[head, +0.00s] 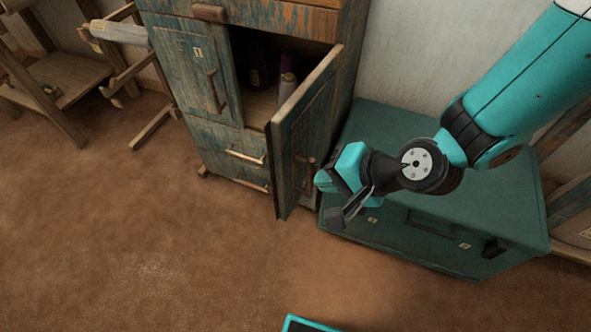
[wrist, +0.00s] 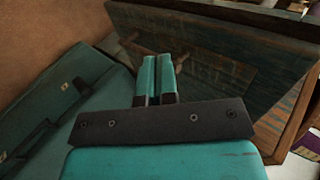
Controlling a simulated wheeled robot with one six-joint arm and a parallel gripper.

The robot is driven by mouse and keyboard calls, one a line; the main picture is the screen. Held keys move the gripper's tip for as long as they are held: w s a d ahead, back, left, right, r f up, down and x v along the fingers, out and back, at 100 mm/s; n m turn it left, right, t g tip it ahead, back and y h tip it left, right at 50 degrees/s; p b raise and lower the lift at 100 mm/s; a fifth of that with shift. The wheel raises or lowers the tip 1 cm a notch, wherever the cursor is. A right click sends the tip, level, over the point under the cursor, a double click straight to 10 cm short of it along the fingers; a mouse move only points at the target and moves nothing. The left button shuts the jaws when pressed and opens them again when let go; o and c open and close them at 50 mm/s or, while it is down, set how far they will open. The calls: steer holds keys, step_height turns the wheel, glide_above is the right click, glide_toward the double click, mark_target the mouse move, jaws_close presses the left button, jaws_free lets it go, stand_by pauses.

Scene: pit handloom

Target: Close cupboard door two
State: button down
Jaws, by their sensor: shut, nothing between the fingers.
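The cupboard (head: 232,125) is weathered wood with flaking teal paint. Its left door, marked 1 (head: 192,70), is shut. Its right door (head: 303,130), taken as door two, stands wide open and swings out toward the front right. The open door also shows in the wrist view (wrist: 215,45), with its handle (wrist: 143,47) near the fingertips. My gripper (head: 322,181) is shut and empty on the door's outer side, close to its handle (head: 308,172). Whether the fingers touch the door or handle I cannot tell.
A low teal chest (head: 475,215) stands right of the cupboard, beneath my arm. Bottle-like items (head: 287,88) stand inside the cupboard. Drawers (head: 245,153) lie below the doors. A wooden frame (head: 120,60) stands at left. The brown floor (head: 130,240) in front is clear.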

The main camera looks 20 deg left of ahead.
mark_target(284, 174)
steer(key=a, duration=0.1)
steer(key=a+f, duration=0.1)
steer(key=a, duration=0.1)
steer(key=w+a+f, duration=0.1)
steer(key=a, duration=0.1)
steer(key=shift+a, duration=0.1)
steer(key=shift+w+a, duration=0.1)
steer(key=shift+a, duration=0.4)
